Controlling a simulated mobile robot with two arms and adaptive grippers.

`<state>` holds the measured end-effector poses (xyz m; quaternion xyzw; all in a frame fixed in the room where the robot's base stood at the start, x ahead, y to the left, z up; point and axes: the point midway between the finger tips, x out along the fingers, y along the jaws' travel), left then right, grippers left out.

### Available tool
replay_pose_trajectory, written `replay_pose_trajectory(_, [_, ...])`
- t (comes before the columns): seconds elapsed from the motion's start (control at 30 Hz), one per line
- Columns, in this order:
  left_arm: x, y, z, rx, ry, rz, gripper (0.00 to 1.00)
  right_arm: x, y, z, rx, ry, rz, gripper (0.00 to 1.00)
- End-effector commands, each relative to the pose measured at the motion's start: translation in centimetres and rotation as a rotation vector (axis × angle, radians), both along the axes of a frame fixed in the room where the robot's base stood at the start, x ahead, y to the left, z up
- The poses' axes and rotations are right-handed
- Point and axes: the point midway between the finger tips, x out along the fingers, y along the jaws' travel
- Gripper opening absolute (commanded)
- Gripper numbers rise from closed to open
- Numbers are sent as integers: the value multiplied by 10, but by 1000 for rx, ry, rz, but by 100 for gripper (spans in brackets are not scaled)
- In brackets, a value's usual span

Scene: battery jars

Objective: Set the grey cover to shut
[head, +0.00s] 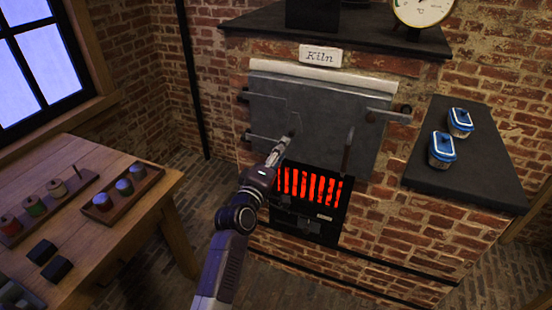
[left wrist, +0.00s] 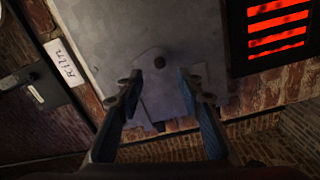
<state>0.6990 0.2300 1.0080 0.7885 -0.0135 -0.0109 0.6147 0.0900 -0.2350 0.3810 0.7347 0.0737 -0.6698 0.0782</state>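The large grey metal kiln door (head: 330,105) lies flat against the brick front under the "Kiln" sign. I cannot tell whether the cover is shut. My left gripper (head: 284,146) is in front of the door's lower left part. In the left wrist view, its two fingers (left wrist: 160,80) are spread apart with nothing held between them. My right gripper is not in view.
A glowing red grate (head: 310,187) is below the door. A dark upright handle (head: 347,150) hangs to the right. Two blue-lidded jars (head: 442,150) stand on the dark side ledge (head: 470,185). A wooden table (head: 125,220) with trays is at the left.

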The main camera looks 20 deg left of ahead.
Motion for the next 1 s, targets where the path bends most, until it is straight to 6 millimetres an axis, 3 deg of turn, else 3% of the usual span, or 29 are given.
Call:
replay_pose_trajectory(0.1, [-19, 1, -1, -1, 1, 1, 34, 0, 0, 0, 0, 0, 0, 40])
replay_pose_trajectory(0.27, [-32, 1, 0, -1, 0, 1, 34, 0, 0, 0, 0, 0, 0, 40])
replay_pose_trajectory(0.8, [-34, 1, -1, 1, 1, 0, 34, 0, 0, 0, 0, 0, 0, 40])
replay_pose_trajectory(0.9, [-34, -2, -18, 23, 31, -6, 34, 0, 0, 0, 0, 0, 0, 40])
replay_pose_trajectory(0.97, [-35, -5, -42, 54, 70, -13, 34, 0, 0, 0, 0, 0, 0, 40])
replay_pose_trajectory(1.0, [-37, -9, -63, 87, 106, -21, 34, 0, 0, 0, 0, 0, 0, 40])
